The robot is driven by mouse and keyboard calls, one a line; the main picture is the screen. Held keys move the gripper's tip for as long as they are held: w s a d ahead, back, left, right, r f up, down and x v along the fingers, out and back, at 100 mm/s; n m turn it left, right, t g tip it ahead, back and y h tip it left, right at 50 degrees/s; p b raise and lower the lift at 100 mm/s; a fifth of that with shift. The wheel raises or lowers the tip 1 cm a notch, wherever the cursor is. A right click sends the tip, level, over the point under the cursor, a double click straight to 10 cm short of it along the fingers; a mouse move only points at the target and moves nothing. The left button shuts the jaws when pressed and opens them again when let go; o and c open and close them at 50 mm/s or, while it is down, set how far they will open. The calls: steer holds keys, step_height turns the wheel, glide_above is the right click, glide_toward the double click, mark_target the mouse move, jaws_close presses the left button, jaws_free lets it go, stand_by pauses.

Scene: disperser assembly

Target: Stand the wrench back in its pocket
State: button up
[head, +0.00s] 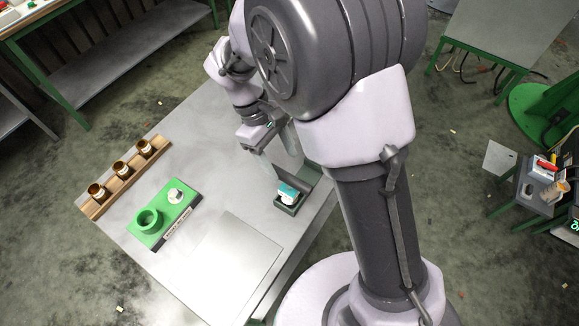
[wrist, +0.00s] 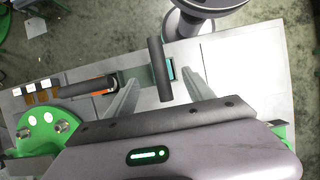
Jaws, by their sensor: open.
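My gripper (wrist: 160,92) is open, its two pale fingers spread apart in the wrist view. A dark grey bar (wrist: 159,68) shows between and beyond the fingers. It may be the wrench's handle, but no wrench head is visible. Neither finger visibly touches it. In the head view a small grey open box (head: 291,208) stands near the table's right edge, with a teal and white piece (head: 288,194) in it. Teal also shows beside the bar in the wrist view (wrist: 171,69). I cannot tell whether the bar stands in a pocket. My arm hides part of this area.
A wooden rack (head: 109,194) holds three copper-coloured cups at the table's left. A green fixture (head: 161,226) with a ring and a pale hexagonal piece stands beside it. A bare flat plate (head: 232,265) lies in front. The table (head: 205,130) is clear behind the fixture.

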steer(key=s+d+r+m+t+y, duration=0.2)
steer(key=s+d+r+m+t, duration=0.2)
steer(key=r, duration=0.5)
steer(key=s+d+r+m+t+y, duration=0.3)
steer(key=s+d+r+m+t, duration=0.1)
steer(key=s+r+m, duration=0.4)
steer(key=s+d+m, duration=0.1)
steer(key=m, duration=0.1)
steer(key=shift+r+m+t+y, duration=0.3)
steer(key=shift+r+m, duration=0.1)
